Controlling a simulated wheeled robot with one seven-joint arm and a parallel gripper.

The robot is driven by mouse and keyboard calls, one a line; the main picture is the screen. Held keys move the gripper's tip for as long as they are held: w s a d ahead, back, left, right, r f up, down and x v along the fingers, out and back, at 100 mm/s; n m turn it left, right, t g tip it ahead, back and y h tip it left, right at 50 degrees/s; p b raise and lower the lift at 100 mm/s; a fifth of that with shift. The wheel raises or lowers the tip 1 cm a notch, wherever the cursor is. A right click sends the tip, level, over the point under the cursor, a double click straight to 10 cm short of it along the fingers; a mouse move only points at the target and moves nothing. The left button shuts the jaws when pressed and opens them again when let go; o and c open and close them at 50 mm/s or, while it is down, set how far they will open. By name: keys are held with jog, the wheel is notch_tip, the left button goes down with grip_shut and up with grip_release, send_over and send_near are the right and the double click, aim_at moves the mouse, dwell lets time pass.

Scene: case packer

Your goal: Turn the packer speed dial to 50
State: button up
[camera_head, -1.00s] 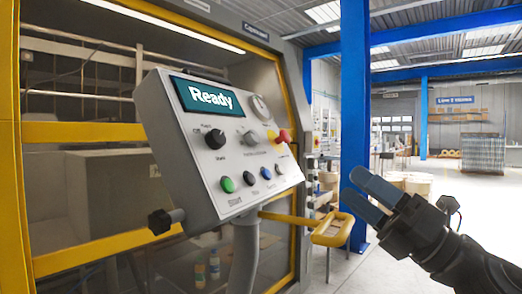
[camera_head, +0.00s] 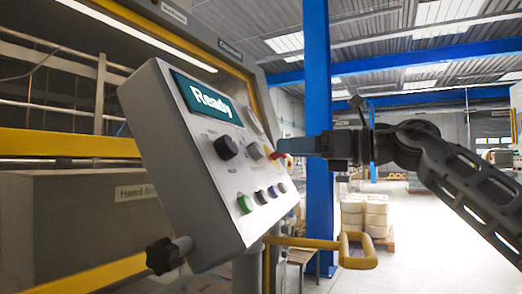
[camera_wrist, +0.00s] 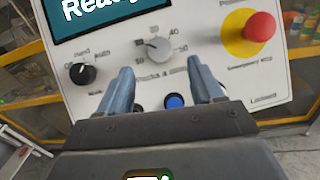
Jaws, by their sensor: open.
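The packer speed dial (camera_wrist: 158,47) is a small grey knob with numbers around it, on the sloped light-grey control panel (camera_wrist: 110,60). Its pointer setting is too small to read surely. It also shows in the head view (camera_head: 255,151), left of the red emergency stop. My gripper (camera_wrist: 162,66) is open and empty, with its two blue-grey fingers pointing at the panel. In the wrist view the dial appears between and just beyond the fingertips. In the head view my gripper (camera_head: 290,147) is at the panel's right side; whether it touches anything cannot be told.
The emergency stop (camera_wrist: 258,28) is a red button on a yellow disc, right of the dial. A black selector knob (camera_wrist: 82,73) is to the left. A blue button (camera_wrist: 174,101) sits below the dial. A screen (camera_head: 207,98) reads "Ready". A yellow rail (camera_head: 318,243) is below the panel.

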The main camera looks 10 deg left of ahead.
aim_at(260, 148)
jog(key=x, duration=0.6)
jog(key=shift+p, duration=0.3)
jog(key=c, duration=1)
